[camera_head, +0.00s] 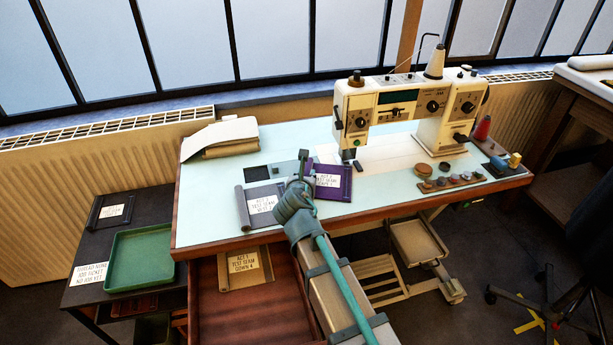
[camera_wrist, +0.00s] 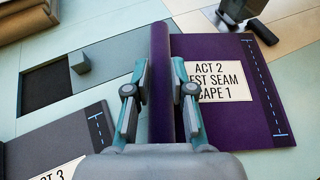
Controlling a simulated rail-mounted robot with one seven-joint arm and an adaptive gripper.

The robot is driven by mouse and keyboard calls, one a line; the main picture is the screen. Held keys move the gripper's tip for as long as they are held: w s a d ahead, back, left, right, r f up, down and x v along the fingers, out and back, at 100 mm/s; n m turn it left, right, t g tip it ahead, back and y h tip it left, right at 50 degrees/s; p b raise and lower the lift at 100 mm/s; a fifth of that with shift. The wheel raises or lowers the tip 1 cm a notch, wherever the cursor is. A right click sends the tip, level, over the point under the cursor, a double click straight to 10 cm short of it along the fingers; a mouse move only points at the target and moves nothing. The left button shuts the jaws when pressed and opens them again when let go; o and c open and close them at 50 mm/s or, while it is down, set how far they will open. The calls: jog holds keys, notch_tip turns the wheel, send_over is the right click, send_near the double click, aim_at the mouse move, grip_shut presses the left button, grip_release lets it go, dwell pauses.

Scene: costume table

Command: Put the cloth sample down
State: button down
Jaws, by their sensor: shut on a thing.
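The purple cloth sample (camera_head: 345,184) has a white label reading "ACT 2 TEST SEAM", cape 1. In the wrist view, the purple sample (camera_wrist: 220,48) has a dashed seam line along its right side. My gripper (camera_head: 303,172) is over the worktable. In the wrist view, my gripper (camera_wrist: 159,98) has its fingers on either side of the sample's raised left edge and is shut on it. The sample looks level at the table top; I cannot tell whether it touches. A grey sample (camera_head: 241,208) labelled "ACT 3" lies to the left.
A sewing machine (camera_head: 355,105) stands behind, on the pale worktable (camera_head: 210,195). A dark square recess (camera_wrist: 50,85) with a small grey block is left of my gripper. A brown sample (camera_head: 228,272) lies in the open drawer. A green tray (camera_head: 143,260) sits on the low side table.

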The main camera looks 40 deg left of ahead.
jog(key=shift+f, duration=0.1)
jog(key=c, duration=1)
grip_release()
jog(key=p+v, duration=0.1)
jog(key=v, duration=1)
jog(key=shift+o, duration=0.5)
jog(key=shift+s+d+r, duration=0.25)
jog(key=shift+s, duration=0.2)
